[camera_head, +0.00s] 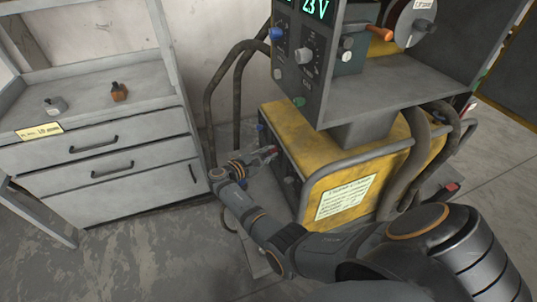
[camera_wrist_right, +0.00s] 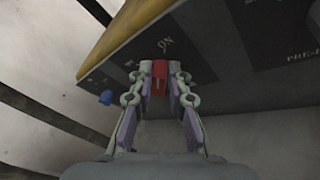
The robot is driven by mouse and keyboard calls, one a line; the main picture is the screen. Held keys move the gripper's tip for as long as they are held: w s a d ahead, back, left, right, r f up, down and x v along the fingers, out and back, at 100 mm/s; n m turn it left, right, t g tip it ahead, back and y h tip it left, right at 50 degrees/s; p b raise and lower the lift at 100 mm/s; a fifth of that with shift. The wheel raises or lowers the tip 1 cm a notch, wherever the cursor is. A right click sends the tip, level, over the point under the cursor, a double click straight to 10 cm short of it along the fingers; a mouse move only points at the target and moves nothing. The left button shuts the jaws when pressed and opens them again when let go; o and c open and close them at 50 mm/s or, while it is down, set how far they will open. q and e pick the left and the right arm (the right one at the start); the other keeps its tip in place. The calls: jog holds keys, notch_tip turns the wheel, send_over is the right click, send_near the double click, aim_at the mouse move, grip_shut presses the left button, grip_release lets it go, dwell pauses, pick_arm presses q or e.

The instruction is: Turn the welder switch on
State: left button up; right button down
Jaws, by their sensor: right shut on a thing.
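The yellow welder (camera_head: 290,122) stands at the centre of the head view, with its dark front panel facing left. My right gripper (camera_head: 272,150) is at that panel. In the right wrist view, a red switch (camera_wrist_right: 159,74) sits on the dark panel (camera_wrist_right: 215,65) below the printed word "ON". The two fingers of my right gripper (camera_wrist_right: 160,85) are on either side of the switch and shut on it. The gripper hides part of the switch in the head view. My left gripper is in neither view.
A control box (camera_head: 352,100) with a green "23 V" display and knobs is above the welder. Cables (camera_head: 212,105) hang beside it. A grey drawer cabinet (camera_head: 105,172) stands at left, with small bottles on top. A blue knob (camera_wrist_right: 106,97) is on the panel.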

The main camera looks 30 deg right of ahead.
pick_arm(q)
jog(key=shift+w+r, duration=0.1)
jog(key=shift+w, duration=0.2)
pick_arm(e)
jog(key=c, duration=1.3)
grip_release()
notch_tip(320, 180, up, 10)
